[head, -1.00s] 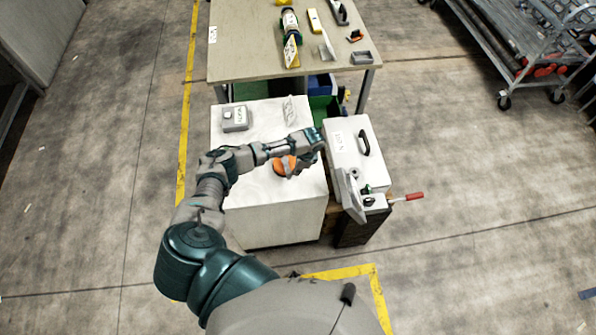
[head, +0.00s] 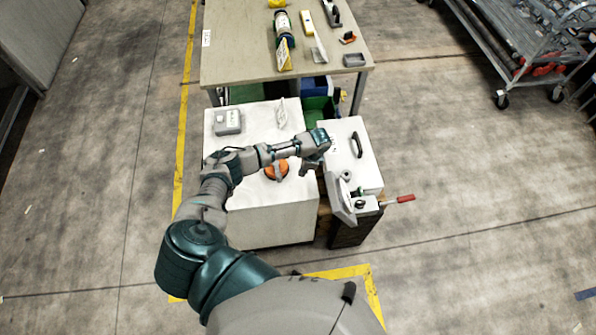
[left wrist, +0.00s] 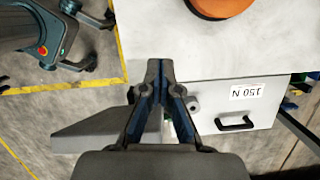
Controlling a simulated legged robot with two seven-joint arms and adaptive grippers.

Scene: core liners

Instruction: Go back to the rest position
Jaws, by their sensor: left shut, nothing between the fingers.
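My left gripper (head: 310,170) is over the right edge of the white block top, between the orange disc and the white box. In the left wrist view its fingertips (left wrist: 160,64) are together with nothing between them. My right gripper is in neither view.
The white block (head: 240,150) carries the orange disc (head: 277,170), a grey box (head: 228,121) and a pale clear item (head: 281,113). A white box with a black handle (head: 357,145) stands to the right, with a red-handled lever (head: 405,198). A table (head: 240,50) with tools stands behind. Floor at left is open.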

